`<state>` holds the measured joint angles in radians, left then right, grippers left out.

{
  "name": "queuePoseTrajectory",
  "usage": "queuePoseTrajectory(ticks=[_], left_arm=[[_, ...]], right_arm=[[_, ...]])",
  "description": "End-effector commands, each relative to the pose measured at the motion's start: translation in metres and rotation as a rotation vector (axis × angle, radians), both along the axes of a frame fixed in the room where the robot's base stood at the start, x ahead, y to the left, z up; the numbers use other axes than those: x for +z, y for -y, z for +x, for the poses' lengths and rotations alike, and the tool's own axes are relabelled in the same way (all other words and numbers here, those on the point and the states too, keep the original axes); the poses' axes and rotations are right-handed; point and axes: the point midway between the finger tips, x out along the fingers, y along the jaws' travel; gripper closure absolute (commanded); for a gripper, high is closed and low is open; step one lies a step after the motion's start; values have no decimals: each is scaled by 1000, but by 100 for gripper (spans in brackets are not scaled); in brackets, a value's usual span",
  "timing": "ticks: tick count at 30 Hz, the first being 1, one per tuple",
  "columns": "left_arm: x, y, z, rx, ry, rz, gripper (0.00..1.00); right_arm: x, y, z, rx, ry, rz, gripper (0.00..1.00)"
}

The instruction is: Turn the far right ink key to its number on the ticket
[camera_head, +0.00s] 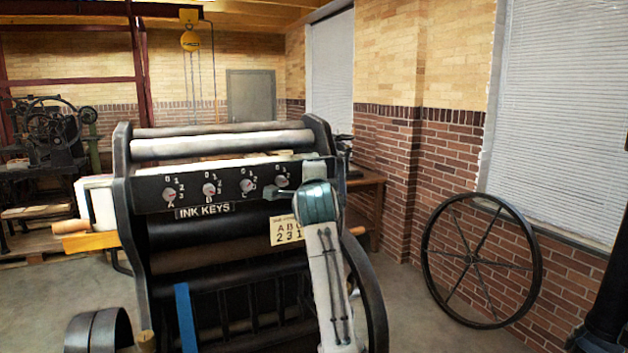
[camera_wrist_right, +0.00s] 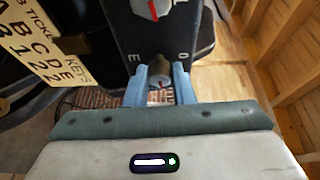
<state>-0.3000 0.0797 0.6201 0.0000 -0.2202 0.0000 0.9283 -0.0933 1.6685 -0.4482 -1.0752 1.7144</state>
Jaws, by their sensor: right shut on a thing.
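A row of ink keys runs along the black panel above the INK KEYS label (camera_head: 204,211); the keys over A (camera_head: 169,194), B (camera_head: 209,189) and C (camera_head: 246,185) show, and another (camera_head: 281,182) beside my gripper. My right gripper (camera_wrist_right: 161,84) is shut on the far right ink key (camera_wrist_right: 160,68), by the letter E. In the head view my arm hides that key, and its pointer is hard to read. The ticket (camera_head: 284,232) hangs below the panel, partly hidden by my arm; it also shows tilted in the wrist view (camera_wrist_right: 42,48). My left gripper is out of view.
The press has dark side frames and a pale roller (camera_head: 220,143) on top. A large spoked wheel (camera_head: 481,260) leans by the brick wall at right. A wooden bench (camera_head: 368,183) stands behind the press. Open floor lies between the press and the wheel.

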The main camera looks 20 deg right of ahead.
Motion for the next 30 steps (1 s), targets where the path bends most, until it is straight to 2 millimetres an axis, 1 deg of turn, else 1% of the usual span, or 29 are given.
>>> queuePoseTrajectory(ticks=[9, 10, 13, 23, 26, 30], left_arm=[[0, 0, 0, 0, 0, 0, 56], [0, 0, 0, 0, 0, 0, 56], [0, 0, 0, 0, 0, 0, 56], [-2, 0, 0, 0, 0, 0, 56], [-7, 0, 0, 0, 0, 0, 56], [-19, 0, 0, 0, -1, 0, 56]], right_arm=[[-1, 0, 0, 1, -3, 1, 100], [-1, 0, 0, 1, -3, 1, 76], [-1, 0, 0, 1, -3, 1, 56], [-1, -1, -2, 1, 0, 1, 56], [-2, -5, -11, 2, 2, 3, 56], [-3, -13, -36, 3, 4, 3, 56]])
